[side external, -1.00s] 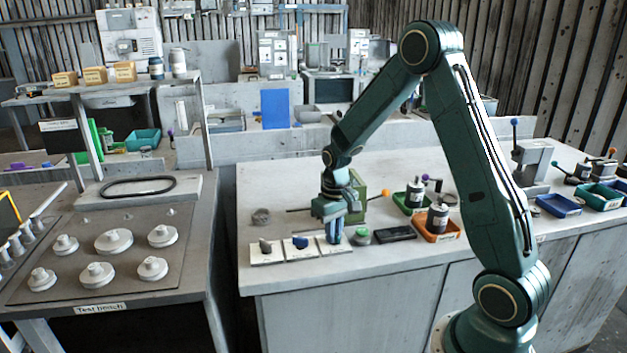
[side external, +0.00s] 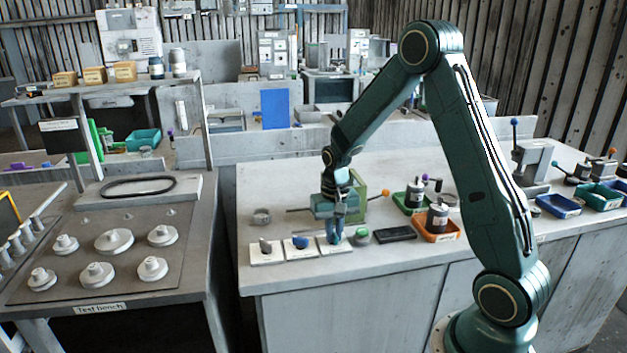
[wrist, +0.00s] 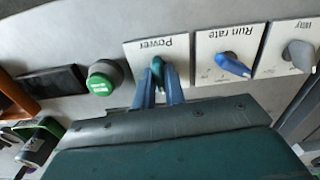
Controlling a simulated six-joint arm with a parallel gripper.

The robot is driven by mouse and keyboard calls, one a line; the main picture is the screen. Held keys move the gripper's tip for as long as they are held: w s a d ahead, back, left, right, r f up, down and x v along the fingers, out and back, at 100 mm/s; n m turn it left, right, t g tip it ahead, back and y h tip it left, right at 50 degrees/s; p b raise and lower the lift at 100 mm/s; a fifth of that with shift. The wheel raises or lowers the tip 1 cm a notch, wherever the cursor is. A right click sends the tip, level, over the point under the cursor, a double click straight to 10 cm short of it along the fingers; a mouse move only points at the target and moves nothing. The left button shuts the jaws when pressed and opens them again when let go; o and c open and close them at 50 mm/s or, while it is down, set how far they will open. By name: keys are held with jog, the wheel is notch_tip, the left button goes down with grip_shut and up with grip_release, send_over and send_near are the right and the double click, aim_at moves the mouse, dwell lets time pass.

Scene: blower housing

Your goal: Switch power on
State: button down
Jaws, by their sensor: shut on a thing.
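The switch plate labelled "Power" (wrist: 135,52) appears upside down in the wrist view, with a small dark green knob (wrist: 157,66) on it. My gripper (wrist: 159,84) has its two blue fingers on either side of this knob and is shut on it. In the side view my gripper (side external: 335,236) points down at the rightmost of three white plates (side external: 321,248) near the table's front edge. The fingers hide most of the knob there, and I cannot read its pointer angle in either view.
Beside it are the "Run rate" plate with a blue knob (wrist: 232,66) and the "Way" plate with a grey knob (wrist: 299,56). A green button (wrist: 101,78) and a black flat box (side external: 395,234) lie on the other side. A green block (side external: 355,194) stands behind.

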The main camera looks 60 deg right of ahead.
jog(key=shift+m, duration=3.9)
jog(key=c, duration=1.6)
grip_release()
jog(key=shift+o, duration=0.2)
jog(key=shift+r, duration=0.15)
